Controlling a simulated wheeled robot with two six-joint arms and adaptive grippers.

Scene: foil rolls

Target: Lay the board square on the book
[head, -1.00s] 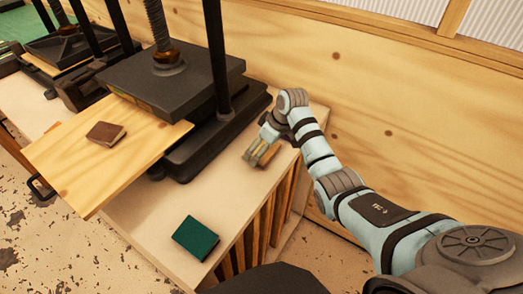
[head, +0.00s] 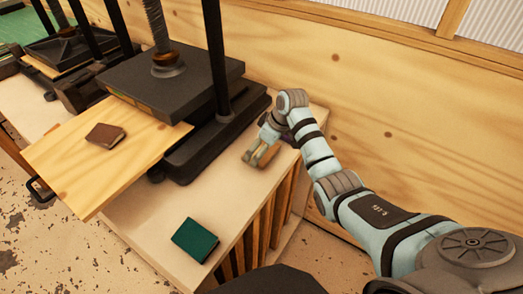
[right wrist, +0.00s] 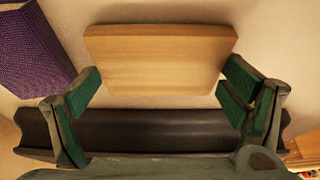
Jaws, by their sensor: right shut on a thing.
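My right gripper (head: 260,157) is low over the right end of the pale bench. In the right wrist view, its green-padded fingers (right wrist: 160,98) are shut on a small light wooden board (right wrist: 160,55), one pad at each side. The board lies flat against or just above the pale surface; I cannot tell which. A purple cloth-covered block (right wrist: 36,48), perhaps a book, is at the upper left of that view, apart from the board. In the head view, only a sliver of purple shows behind the wrist. My left gripper is out of view.
A green book (head: 195,240) lies near the bench's front edge. A brown book (head: 105,134) lies on a large plywood sheet (head: 85,165) jutting from a black screw press (head: 170,78). A wooden wall stands behind. The bench is clear between the green book and the gripper.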

